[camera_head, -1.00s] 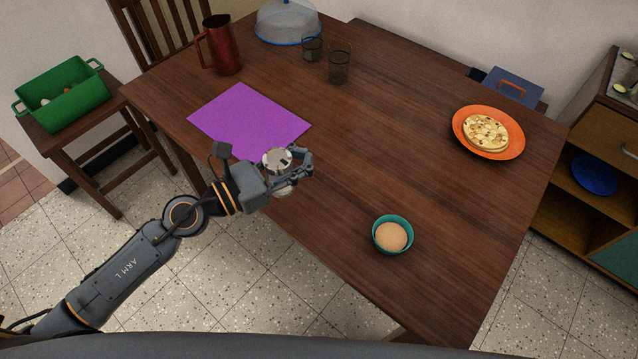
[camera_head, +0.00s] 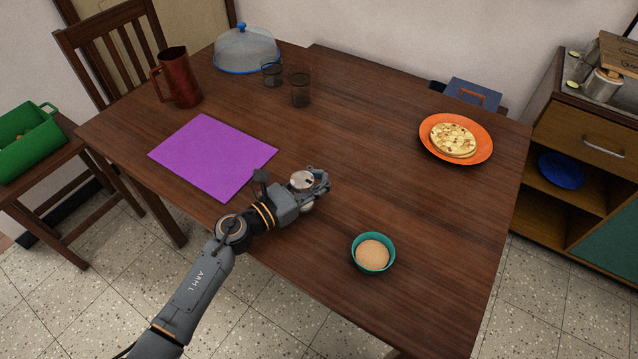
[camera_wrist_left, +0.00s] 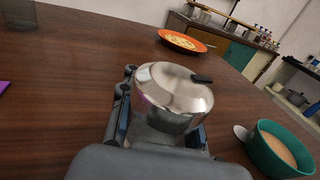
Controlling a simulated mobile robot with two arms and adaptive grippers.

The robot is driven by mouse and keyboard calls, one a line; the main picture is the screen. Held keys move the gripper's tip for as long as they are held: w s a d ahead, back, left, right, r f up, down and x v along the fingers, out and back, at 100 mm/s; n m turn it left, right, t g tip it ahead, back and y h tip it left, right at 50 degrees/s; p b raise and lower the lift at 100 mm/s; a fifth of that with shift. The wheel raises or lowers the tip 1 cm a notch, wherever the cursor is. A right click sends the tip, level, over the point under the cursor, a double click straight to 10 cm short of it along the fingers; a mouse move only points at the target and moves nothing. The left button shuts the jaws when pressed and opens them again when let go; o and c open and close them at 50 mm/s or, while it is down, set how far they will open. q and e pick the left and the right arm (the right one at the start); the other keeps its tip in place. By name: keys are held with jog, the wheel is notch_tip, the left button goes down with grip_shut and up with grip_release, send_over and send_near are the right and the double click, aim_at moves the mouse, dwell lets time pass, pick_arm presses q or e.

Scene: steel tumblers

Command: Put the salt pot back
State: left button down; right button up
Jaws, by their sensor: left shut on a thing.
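The salt pot looks to be the shiny steel round pot with a lid (camera_head: 302,181) in my left gripper (camera_head: 317,184). In the left wrist view the pot (camera_wrist_left: 172,88) sits upright between the fingers of my left gripper (camera_wrist_left: 160,130), with a small black piece at its lid. The gripper is shut on it, over the front part of the wooden table (camera_head: 350,150). I cannot tell whether the pot's base touches the table. My right gripper is not in view.
A teal bowl (camera_head: 372,254) with tan contents stands right of the pot. A purple mat (camera_head: 213,156) lies left. An orange plate (camera_head: 480,140) with flatbread is at the right. Two glasses (camera_head: 300,88), a red jug (camera_head: 178,80) and a domed cover (camera_head: 245,50) stand farther back. Mid-table is clear.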

pick_arm(q)
jog(key=shift+f, duration=0.5)
jog(key=shift+f, duration=0.1)
jog(key=c, duration=1.6)
grip_release()
jog(key=shift+f, duration=0.1)
jog(key=o, duration=0.6)
jog(key=shift+o, duration=0.2)
jog(key=shift+r, duration=0.2)
